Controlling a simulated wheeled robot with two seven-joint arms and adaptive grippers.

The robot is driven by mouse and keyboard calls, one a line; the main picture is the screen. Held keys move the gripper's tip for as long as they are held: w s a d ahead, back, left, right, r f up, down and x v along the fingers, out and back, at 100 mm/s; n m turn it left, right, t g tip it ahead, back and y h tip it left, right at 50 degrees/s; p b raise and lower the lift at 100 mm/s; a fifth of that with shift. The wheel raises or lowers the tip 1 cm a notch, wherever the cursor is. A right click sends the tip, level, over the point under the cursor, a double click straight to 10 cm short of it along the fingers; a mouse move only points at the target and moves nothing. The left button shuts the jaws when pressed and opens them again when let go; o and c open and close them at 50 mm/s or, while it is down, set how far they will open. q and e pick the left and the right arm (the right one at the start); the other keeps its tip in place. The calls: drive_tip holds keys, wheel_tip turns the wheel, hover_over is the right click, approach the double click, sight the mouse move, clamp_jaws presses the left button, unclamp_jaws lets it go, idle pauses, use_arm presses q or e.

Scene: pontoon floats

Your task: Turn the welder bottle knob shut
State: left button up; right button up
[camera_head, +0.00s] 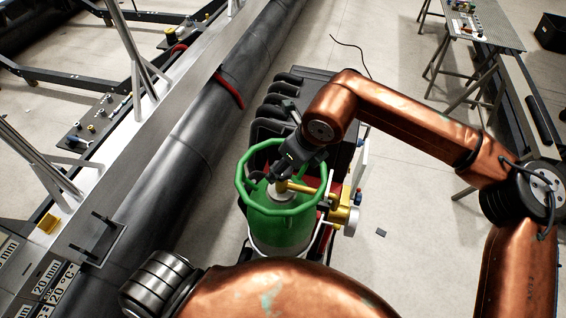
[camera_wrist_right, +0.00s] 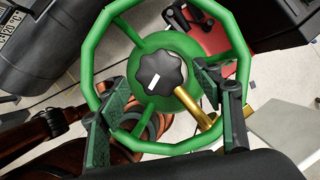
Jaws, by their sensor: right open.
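The welder bottle (camera_head: 282,232) is green, with a green ring collar around its top. In the right wrist view, the bottle's knob (camera_wrist_right: 176,62) is black and lobed with a white mark, inside the green collar (camera_wrist_right: 88,62). A brass valve fitting (camera_wrist_right: 196,108) runs off beside it. My right gripper (camera_head: 281,180) reaches down over the collar from above. Its two fingers (camera_wrist_right: 166,80) are apart, one on each side of the knob. I cannot tell whether they touch it. In the head view the gripper mostly hides the knob. My left gripper is not in view.
A yellow regulator (camera_head: 345,214) sits right of the bottle. A black machine (camera_head: 300,85) stands behind it. A long dark pontoon pipe (camera_head: 175,150) runs along the left. A table with small parts (camera_head: 480,25) is at the back right; the floor between is mostly clear.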

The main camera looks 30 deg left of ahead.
drive_tip(key=shift+a+f, duration=0.2)
drive_tip(key=shift+f, duration=0.4)
drive_tip(key=c, duration=1.2)
